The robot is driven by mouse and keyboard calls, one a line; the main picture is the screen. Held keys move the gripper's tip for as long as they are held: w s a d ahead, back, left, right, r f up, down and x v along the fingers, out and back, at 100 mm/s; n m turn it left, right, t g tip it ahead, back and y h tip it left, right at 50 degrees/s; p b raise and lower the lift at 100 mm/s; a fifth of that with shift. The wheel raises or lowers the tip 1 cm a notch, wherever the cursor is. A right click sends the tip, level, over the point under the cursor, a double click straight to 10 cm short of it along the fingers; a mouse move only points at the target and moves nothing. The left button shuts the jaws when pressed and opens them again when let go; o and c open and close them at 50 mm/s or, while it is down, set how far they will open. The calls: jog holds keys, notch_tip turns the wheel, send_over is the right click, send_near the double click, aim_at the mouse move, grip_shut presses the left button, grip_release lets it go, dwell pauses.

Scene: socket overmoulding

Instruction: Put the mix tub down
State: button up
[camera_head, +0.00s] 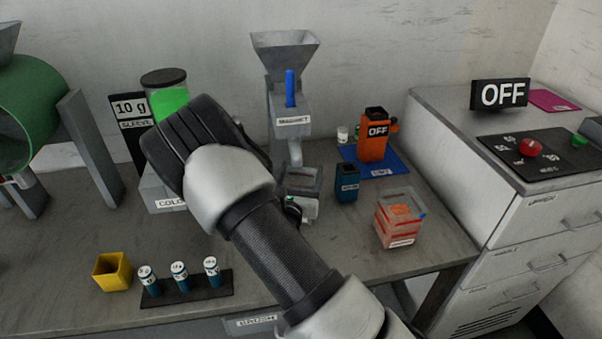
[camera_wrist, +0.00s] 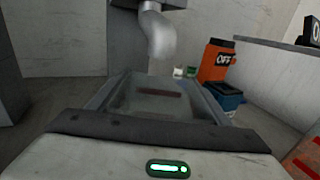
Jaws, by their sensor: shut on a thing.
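The mix tub appears to be the grey, see-through open tub (camera_head: 303,181) below the spout of the grey hopper machine (camera_head: 290,100). It also shows in the wrist view (camera_wrist: 150,98), upright, with a dark patch inside. My gripper (camera_head: 294,206) is shut on the tub's near side; my arm partly covers it in the head view. In the wrist view the gripper's body (camera_wrist: 160,150) spans the bottom, with a lit green bar, and the fingertips are hidden. The spout (camera_wrist: 158,35) hangs just beyond the tub. I cannot tell whether the tub's base touches the bench.
A blue tub (camera_head: 346,189) and a clear box with orange contents (camera_head: 399,220) stand to the right. An orange unit reading OFF (camera_head: 374,145) stands on a blue mat (camera_head: 398,162). A yellow cup (camera_head: 112,272) and vial rack (camera_head: 190,292) sit front left. Bare bench (camera_head: 330,235) lies between.

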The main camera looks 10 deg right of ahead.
jog(key=shift+f, duration=0.15)
jog(key=o, duration=1.5)
